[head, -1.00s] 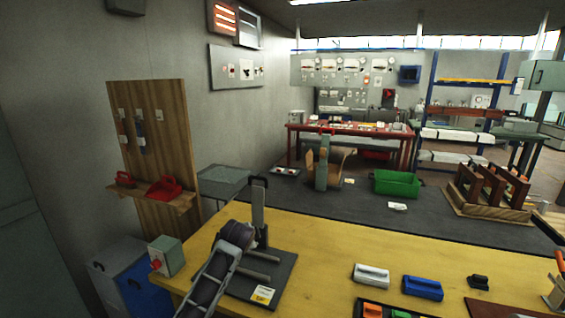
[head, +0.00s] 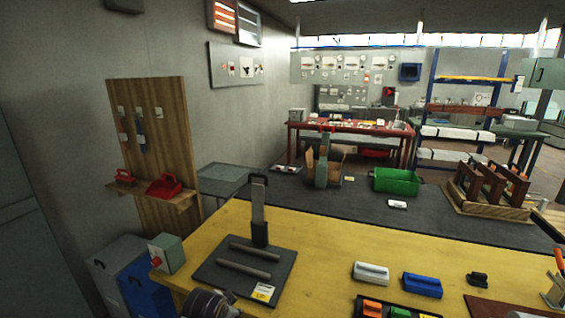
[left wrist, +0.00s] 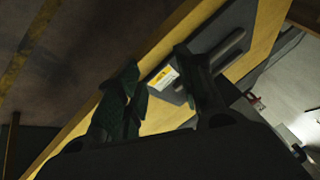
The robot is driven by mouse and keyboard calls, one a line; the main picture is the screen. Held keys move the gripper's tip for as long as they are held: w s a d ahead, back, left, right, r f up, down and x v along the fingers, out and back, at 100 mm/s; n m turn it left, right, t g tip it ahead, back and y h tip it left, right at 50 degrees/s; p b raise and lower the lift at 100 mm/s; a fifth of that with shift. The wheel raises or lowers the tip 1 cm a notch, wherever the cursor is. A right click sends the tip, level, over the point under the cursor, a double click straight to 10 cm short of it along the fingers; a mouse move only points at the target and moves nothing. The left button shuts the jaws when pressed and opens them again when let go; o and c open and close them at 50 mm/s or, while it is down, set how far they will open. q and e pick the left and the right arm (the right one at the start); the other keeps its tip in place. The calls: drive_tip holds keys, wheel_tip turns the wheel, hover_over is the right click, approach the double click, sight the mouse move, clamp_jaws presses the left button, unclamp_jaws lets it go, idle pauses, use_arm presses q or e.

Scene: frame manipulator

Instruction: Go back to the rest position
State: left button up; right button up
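My left arm (head: 209,304) shows only in part at the bottom edge of the head view, in front of the yellow table (head: 330,245). In the left wrist view my left gripper (left wrist: 157,62) has its two dark fingers spread apart with nothing between them. A dark base plate (head: 215,268) with two grey bars and an upright post (head: 259,208) lies on the table's left part. The plate also shows beyond the fingers in the left wrist view (left wrist: 222,30), apart from them as far as I can tell. My right gripper is not in view.
A grey-green box with a red button (head: 166,254) stands at the table's left corner. A white-handled block (head: 371,272), a blue one (head: 422,285) and a small black one (head: 478,280) sit on the right. A dark tray with coloured pieces (head: 390,309) is at the front.

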use_arm(q)
drive_tip(key=s+a+f+n+g, duration=0.1)
drive_tip(key=s+a+n+g, duration=0.15)
drive_tip(key=s, duration=0.95)
drive_tip(key=s+a+f+n+g, duration=0.15)
drive_tip(key=s+a+n, duration=0.25)
drive_tip(key=s, duration=0.7)
wheel_tip(320, 180, down, 33)
drive_tip(key=s, duration=0.3)
drive_tip(key=s+a+f+g, duration=0.1)
drive_tip(key=s+f, duration=0.9)
drive_tip(key=s, duration=0.1)
drive_tip(key=s+a+f, duration=0.2)
drive_tip(key=s+f, duration=0.8)
drive_tip(key=s, duration=0.1)
drive_tip(key=shift+s+a+g, duration=0.15)
drive_tip(key=shift+a+g, duration=0.15)
drive_tip(key=shift+g, duration=0.1)
drive_tip(key=shift+w+d+m, duration=0.1)
drive_tip(key=shift+w+m, duration=0.1)
drive_tip(key=shift+m, duration=0.15)
